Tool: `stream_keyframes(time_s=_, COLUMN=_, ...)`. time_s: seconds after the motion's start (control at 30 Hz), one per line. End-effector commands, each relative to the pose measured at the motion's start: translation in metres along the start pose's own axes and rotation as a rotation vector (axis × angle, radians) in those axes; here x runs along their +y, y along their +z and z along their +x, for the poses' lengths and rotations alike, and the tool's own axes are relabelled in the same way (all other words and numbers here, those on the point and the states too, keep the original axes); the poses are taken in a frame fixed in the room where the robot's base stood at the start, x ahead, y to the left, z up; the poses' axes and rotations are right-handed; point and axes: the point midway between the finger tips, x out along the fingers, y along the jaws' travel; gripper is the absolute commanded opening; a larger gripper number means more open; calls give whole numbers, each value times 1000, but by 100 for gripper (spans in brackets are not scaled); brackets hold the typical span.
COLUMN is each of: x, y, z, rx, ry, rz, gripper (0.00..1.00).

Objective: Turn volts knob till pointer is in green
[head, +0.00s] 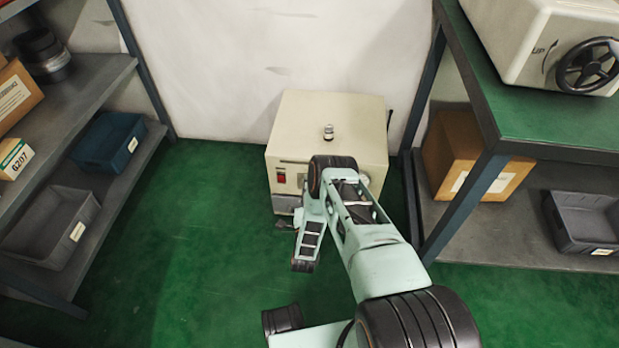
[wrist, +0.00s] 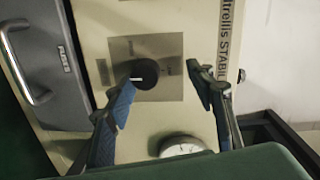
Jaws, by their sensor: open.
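The cream cabinet (head: 325,115) stands on the floor against the wall in the head view, its front partly hidden behind my arm. In the wrist view its front panel shows a round black knob (wrist: 148,72) with a white mark, on a grey plate (wrist: 172,46). A round white-faced dial (wrist: 182,149) is lower in that view, partly cut off by my gripper body; its pointer and any green zone cannot be made out. My gripper (wrist: 162,88) is open, one fingertip overlapping the knob's lower left edge in the picture, the other right of the knob. Contact cannot be told.
A red switch (head: 281,179) is on the cabinet front, and a small fitting (head: 328,132) stands on its top. A metal handle (wrist: 22,62) is at the wrist view's left. Shelves with bins (head: 110,140) stand left; a green-topped bench (head: 545,115) stands right.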

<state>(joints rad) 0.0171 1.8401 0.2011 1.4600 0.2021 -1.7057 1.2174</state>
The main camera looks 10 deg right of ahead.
Motion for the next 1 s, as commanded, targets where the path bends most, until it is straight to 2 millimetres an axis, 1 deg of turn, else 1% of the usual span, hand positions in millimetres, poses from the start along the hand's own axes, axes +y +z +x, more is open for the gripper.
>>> stream_keyframes(time_s=0.03, x=-16, y=-2, z=2, rx=3, ry=-17, rz=3, gripper=42)
stream_keyframes(time_s=0.1, x=-30, y=-4, z=2, rx=3, ry=-20, rz=4, gripper=42)
stream_keyframes(time_s=0.13, x=-35, y=-5, z=1, rx=3, ry=-22, rz=5, gripper=44)
stream_keyframes(time_s=0.2, x=-48, y=-7, z=2, rx=3, ry=-25, rz=7, gripper=42)
stream_keyframes(time_s=0.3, x=-63, y=-11, z=2, rx=4, ry=-28, rz=6, gripper=42)
stream_keyframes(time_s=0.4, x=-73, y=-13, z=1, rx=5, ry=-27, rz=5, gripper=42)
stream_keyframes(time_s=0.57, x=-80, y=-15, z=-1, rx=4, ry=-20, rz=4, gripper=42)
stream_keyframes(time_s=0.9, x=-80, y=-14, z=-3, rx=2, ry=-15, rz=3, gripper=43)
stream_keyframes(time_s=0.97, x=-79, y=-12, z=-3, rx=-6, ry=-12, rz=0, gripper=43)
stream_keyframes(time_s=1.0, x=-79, y=-8, z=-3, rx=-21, ry=-6, rz=-4, gripper=43)
